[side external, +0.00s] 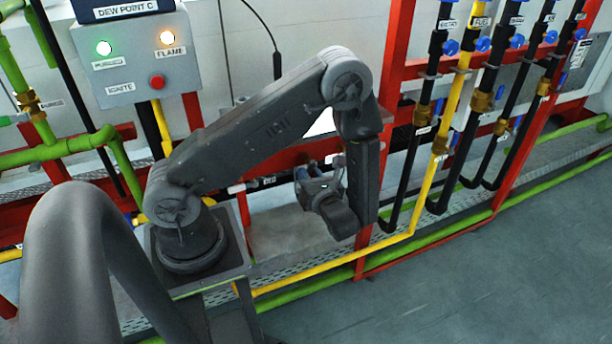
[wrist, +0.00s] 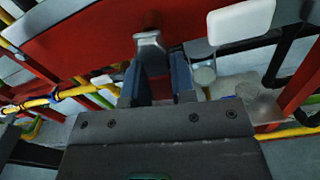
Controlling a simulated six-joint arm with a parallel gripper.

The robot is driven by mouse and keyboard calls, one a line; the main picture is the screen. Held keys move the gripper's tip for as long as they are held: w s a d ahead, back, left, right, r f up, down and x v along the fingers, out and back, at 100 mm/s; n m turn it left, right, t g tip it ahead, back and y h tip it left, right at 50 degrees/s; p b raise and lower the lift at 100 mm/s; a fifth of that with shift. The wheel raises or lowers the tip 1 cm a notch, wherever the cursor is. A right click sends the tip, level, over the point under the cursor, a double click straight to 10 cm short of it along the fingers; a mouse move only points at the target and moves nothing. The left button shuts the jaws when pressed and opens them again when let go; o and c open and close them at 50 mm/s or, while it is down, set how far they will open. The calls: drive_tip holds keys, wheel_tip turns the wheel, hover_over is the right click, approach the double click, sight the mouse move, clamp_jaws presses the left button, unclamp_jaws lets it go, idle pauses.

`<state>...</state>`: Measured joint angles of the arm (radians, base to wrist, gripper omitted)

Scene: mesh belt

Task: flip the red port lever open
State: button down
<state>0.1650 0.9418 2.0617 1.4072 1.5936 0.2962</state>
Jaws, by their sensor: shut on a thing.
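My gripper (side external: 304,173) reaches in at the red frame behind the arm, its bluish fingers pointing left in the side external view. In the wrist view my gripper (wrist: 158,66) has its two blue-grey fingers drawn in on a lever (wrist: 148,39). The lever shows a pale grey metal end at the fingertips, with a reddish-brown stub above it, against a broad red panel (wrist: 85,38). In the side external view the lever cannot be made out behind my gripper.
A white rounded plate (wrist: 240,22) lies close to the right of the fingers. Yellow pipe (side external: 330,264) and green pipe (side external: 300,290) run below my arm. Black vertical pipes with blue valves (side external: 484,44) stand right. A control box (side external: 135,60) stands left.

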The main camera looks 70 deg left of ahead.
drive_tip(key=shift+w+n, duration=0.3)
drive_tip(key=shift+n, duration=0.6)
drive_tip(key=c, duration=1)
unclamp_jaws()
drive_tip(key=shift+o, duration=0.2)
drive_tip(key=d, duration=1.3)
drive_tip(key=shift+d, duration=0.4)
